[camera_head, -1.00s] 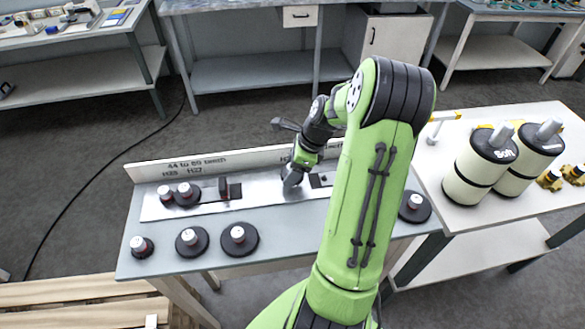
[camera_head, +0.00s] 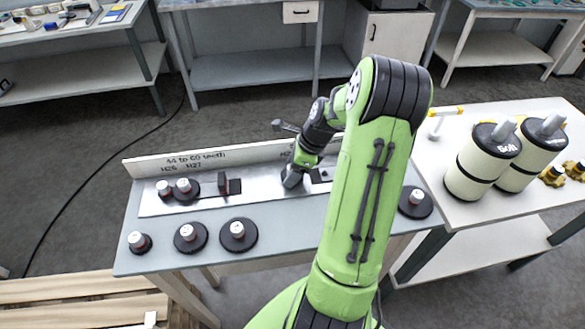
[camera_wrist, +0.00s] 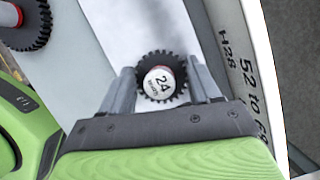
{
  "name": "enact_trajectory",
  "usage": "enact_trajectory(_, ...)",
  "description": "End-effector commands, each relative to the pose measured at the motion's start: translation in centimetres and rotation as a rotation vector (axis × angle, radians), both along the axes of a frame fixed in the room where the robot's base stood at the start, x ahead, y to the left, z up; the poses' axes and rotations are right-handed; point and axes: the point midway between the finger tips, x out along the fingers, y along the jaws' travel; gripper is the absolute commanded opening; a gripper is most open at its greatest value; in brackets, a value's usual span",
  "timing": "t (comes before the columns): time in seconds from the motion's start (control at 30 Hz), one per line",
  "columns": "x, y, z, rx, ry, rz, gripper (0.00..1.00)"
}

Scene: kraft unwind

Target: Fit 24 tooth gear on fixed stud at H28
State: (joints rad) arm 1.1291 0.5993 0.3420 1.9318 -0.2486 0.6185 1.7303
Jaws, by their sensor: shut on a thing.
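The 24 tooth gear (camera_wrist: 181,70) is a dark toothed ring with a white-topped hub marked 24 teeth. My gripper (camera_wrist: 160,85) is shut on it, with one finger on each side of the hub. In the head view my gripper (camera_head: 292,180) points down over the light metal plate (camera_head: 260,189), close to the backboard, and hides the gear. The printed label H28 (camera_wrist: 228,47) is on the backboard strip at the right of the wrist view, near the gear. The stud at H28 is not visible, and I cannot tell whether the gear touches the plate.
Several more gears stand along the table's front (camera_head: 238,235), and one is at the right (camera_head: 415,202). The backboard (camera_head: 140,168) runs along the rear edge.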

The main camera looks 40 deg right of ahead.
Motion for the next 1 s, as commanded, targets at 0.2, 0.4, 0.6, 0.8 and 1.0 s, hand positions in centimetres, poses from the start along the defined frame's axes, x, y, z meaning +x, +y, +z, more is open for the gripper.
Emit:
enact_trajectory(0.2,0.0,0.0,-0.2,0.0,0.0,0.0,0.11)
enact_trajectory(0.4,0.0,0.0,-0.5,0.0,0.0,0.001,0.65)
enact_trajectory(0.6,0.0,0.0,-0.5,0.0,0.0,0.0,0.92)
enact_trajectory(0.8,0.0,0.0,-0.5,0.0,0.0,0.0,0.92)
enact_trajectory(1.0,-0.6,-0.7,1.7,-0.005,-0.002,-0.004,0.92)
